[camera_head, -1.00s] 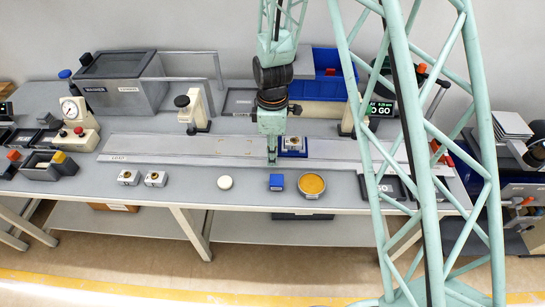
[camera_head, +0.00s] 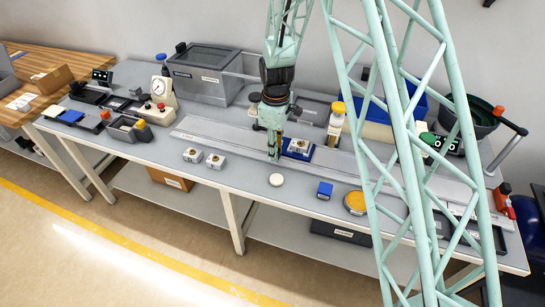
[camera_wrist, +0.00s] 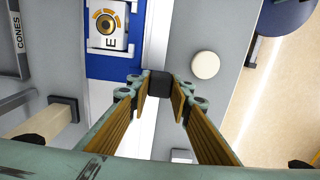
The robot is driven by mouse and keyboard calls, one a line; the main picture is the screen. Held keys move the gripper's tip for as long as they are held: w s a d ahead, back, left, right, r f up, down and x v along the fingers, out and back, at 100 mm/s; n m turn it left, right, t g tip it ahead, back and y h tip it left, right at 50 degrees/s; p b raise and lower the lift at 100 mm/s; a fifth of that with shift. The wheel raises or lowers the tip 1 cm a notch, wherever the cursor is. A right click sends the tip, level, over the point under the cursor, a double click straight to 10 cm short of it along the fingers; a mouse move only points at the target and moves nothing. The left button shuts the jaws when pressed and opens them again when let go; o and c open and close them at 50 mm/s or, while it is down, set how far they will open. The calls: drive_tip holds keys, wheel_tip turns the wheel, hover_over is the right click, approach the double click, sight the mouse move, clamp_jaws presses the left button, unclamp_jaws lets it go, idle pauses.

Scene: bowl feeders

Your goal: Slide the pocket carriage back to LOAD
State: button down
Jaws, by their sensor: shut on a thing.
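The pocket carriage (camera_head: 299,156) is a blue plate on the long grey rail (camera_head: 225,141), carrying a white block (camera_head: 298,146) with a round orange-ringed feature. The LOAD-marked end of the rail lies to the left. My gripper (camera_head: 273,157) points down at the left front of the carriage. In the wrist view, my gripper (camera_wrist: 161,85) is shut on a black knob (camera_wrist: 160,84), beside the blue carriage plate (camera_wrist: 110,66). The white block (camera_wrist: 107,25) there shows a letter E. The knob's base is partly hidden by the fingers.
A grey bin (camera_head: 205,75) stands behind; a yellow-capped bottle (camera_head: 336,124) stands behind the carriage.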

drive_tip(key=shift+w+a, duration=0.2)
drive_tip(key=shift+a, duration=0.25)
drive_tip(key=c, duration=2.4)
unclamp_jaws()
drive_tip(key=shift+o, duration=0.2)
drive_tip(key=shift+r, duration=0.15)
wheel_tip(320, 180, up, 12)
drive_tip(key=shift+c, duration=0.2)
